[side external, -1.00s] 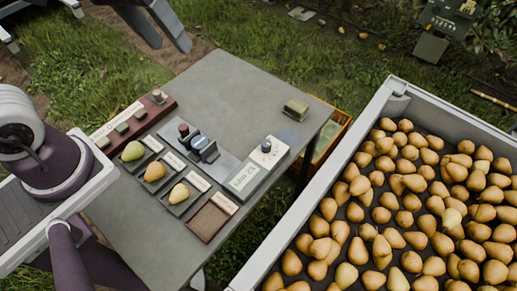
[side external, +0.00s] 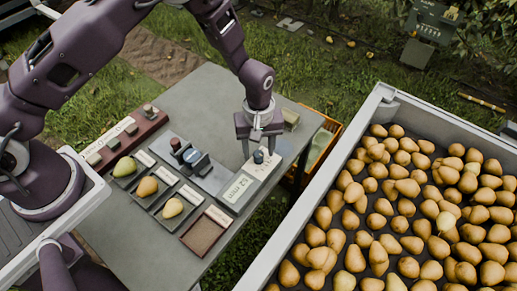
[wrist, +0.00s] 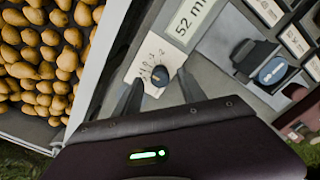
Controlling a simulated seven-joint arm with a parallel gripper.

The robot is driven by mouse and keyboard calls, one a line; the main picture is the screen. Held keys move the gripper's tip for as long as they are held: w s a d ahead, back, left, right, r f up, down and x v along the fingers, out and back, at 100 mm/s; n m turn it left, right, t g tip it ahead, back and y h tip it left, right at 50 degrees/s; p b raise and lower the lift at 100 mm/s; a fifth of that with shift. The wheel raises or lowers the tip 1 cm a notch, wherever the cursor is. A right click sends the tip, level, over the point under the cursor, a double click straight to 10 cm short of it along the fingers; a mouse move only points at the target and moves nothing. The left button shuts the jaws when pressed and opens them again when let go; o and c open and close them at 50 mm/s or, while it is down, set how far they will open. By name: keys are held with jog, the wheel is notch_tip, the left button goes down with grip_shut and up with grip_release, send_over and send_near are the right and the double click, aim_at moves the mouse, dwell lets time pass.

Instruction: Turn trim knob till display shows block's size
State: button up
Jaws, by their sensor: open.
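The trim knob (side external: 258,156) is a dark round knob on the pale panel of the display unit; it also shows in the wrist view (wrist: 160,76). The display (side external: 237,187) reads "52 mm", also in the wrist view (wrist: 190,22). My gripper (side external: 259,146) points down over the knob, open, with one finger on each side of it. In the wrist view the fingertips (wrist: 159,82) flank the knob; I cannot tell whether they touch it. A blue block (side external: 196,160) sits in the dark gauge to the left; its white lettering (wrist: 272,71) is too small to read.
A red-brown rail (side external: 122,139) stands at the left. A large pear bin (side external: 335,150) stands right of the table (side external: 190,95). A small box (side external: 290,117) lies behind my gripper.

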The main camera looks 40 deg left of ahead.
jog(key=shift+f, duration=0.25)
grip_shut()
jog(key=shift+m, duration=0.3)
jog(key=m, duration=0.5)
jog(key=shift+m, duration=0.3)
jog(key=m, duration=0.5)
jog(key=shift+m, duration=0.3)
grip_release()
